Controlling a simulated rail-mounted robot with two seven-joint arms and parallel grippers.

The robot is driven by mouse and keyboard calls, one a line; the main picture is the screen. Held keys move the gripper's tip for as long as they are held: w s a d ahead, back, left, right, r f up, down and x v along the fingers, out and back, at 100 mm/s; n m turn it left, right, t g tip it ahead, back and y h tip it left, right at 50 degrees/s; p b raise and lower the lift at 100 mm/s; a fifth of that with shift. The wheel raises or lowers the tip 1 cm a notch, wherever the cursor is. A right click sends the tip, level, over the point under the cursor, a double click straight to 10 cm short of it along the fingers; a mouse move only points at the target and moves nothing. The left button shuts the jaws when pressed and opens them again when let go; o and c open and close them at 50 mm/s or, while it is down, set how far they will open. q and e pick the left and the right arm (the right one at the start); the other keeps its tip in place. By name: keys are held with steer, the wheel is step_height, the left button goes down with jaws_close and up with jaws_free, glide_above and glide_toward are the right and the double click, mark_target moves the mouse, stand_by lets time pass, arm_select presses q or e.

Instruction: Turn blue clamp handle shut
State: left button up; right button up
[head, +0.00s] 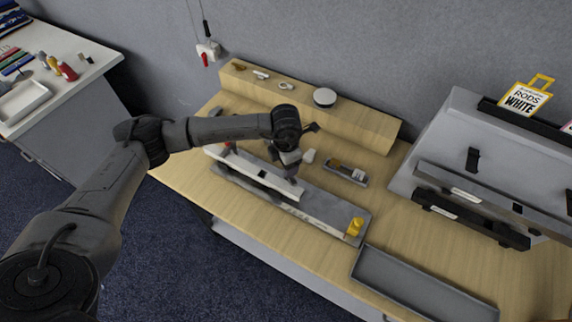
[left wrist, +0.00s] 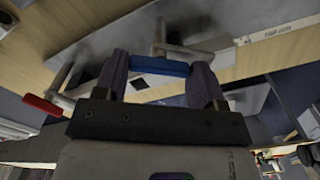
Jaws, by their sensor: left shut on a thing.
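The blue clamp handle (left wrist: 160,66) lies crosswise between the two fingers of my left gripper (left wrist: 162,71) in the left wrist view. The gripper is shut on it. A grey metal clamp stem (left wrist: 161,35) rises behind the handle. In the head view my left gripper (head: 291,169) reaches down over the long clamping fixture (head: 318,208). There the blue handle is hidden by the gripper. A red clamp handle (left wrist: 42,104) shows to the left in the left wrist view. My right gripper is not in view.
A yellow knob (head: 355,227) stands at the fixture's right end. A small tray (head: 345,173) lies behind the fixture, and an empty grey tray (head: 420,285) lies at front right. A wooden ledge (head: 350,118) with small parts runs along the back. Grey equipment stands at right.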

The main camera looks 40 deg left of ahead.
arm_select(q)
steer(key=m+b, duration=0.4)
steer(key=m, duration=0.2)
steer(key=shift+f+b, duration=0.2)
steer(key=shift+b, duration=0.2)
steer(key=m+b, duration=0.2)
steer(key=m, duration=0.1)
steer(key=shift+r+m, duration=0.1)
steer(key=shift+m, duration=0.3)
steer(key=shift+m+b, duration=0.5)
steer(key=shift+r, duration=0.1)
steer(key=o, duration=0.9)
steer(key=shift+r, duration=0.1)
